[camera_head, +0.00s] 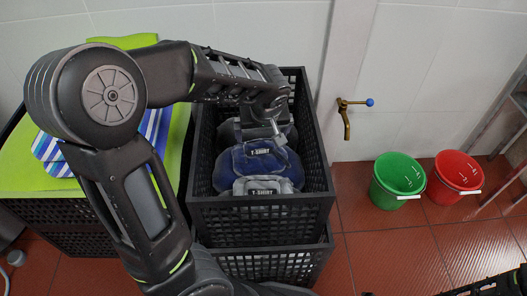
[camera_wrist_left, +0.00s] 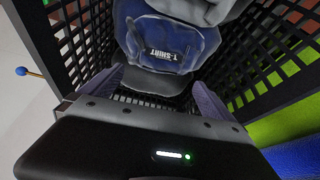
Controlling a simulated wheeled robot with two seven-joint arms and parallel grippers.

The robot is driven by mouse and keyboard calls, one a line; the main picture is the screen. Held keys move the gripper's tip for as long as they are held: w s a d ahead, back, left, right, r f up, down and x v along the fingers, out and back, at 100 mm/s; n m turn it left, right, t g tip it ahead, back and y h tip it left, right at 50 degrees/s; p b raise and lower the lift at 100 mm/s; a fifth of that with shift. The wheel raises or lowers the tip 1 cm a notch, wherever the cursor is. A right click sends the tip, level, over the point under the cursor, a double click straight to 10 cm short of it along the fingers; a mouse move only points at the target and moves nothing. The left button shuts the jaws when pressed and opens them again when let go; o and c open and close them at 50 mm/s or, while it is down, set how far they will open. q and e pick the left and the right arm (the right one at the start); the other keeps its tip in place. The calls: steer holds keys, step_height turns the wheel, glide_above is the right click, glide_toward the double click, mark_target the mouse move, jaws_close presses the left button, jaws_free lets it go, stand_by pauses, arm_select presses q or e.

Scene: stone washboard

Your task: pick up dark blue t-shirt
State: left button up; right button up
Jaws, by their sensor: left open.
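The dark blue t-shirt (camera_head: 232,163) is a folded bundle with a T-SHIRT label, lying in a black crate (camera_head: 262,219). It also shows in the left wrist view (camera_wrist_left: 145,32). A grey t-shirt (camera_head: 264,185) lies on its near side, and a dark grey one (camera_wrist_left: 155,82) is on its other side. My left gripper (camera_head: 272,133) reaches down into the crate at the dark blue t-shirt's far side. In the left wrist view its fingers (camera_wrist_left: 156,92) are spread apart with nothing clamped between them; contact with cloth cannot be told.
Another black crate (camera_head: 275,264) sits beneath. Left of the crate is a green surface (camera_head: 65,190) with blue-striped cloth (camera_head: 50,152). A wall tap (camera_head: 346,118), green bucket (camera_head: 397,180) and red bucket (camera_head: 455,176) are at right. Dark parts, perhaps my right arm, show at the bottom right corner.

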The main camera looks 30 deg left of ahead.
mark_target(260, 144)
arm_select(q)
steer(key=shift+b+x, duration=0.4)
steer(key=shift+x, duration=0.9)
steer(key=x, duration=0.1)
steer(key=b+x, duration=0.1)
steer(key=x, duration=0.1)
steer(key=b+x, duration=0.1)
steer(key=x, duration=0.1)
steer(key=shift+s+f, duration=0.25)
steer(key=shift+r, duration=0.1)
steer(key=c, duration=2.1)
